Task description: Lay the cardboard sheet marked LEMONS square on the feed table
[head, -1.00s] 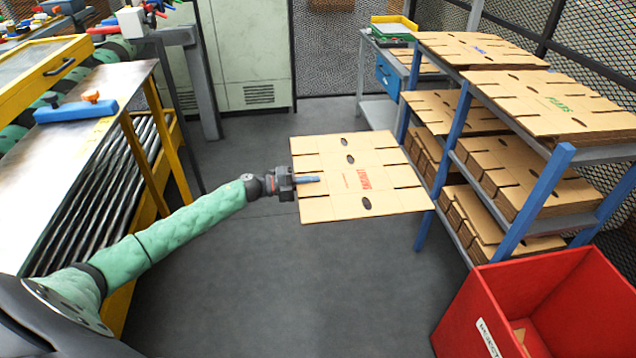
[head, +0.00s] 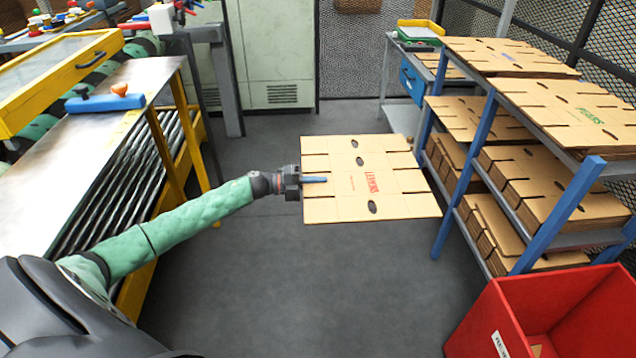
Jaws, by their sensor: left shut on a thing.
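The cardboard sheet (head: 350,207) with red LEMONS print is flat and roughly level, held in the air over the floor in the middle of the head view. My left gripper (head: 312,180) is shut on its left edge, with one blue finger showing on top. The feed table (head: 95,158) is the pale flat top at the left, above rollers, well apart from the sheet. My right gripper is not in view.
A blue-posted rack (head: 556,227) of cardboard stacks and a red bin (head: 490,310) stand right. Grey floor (head: 290,290) between is clear.

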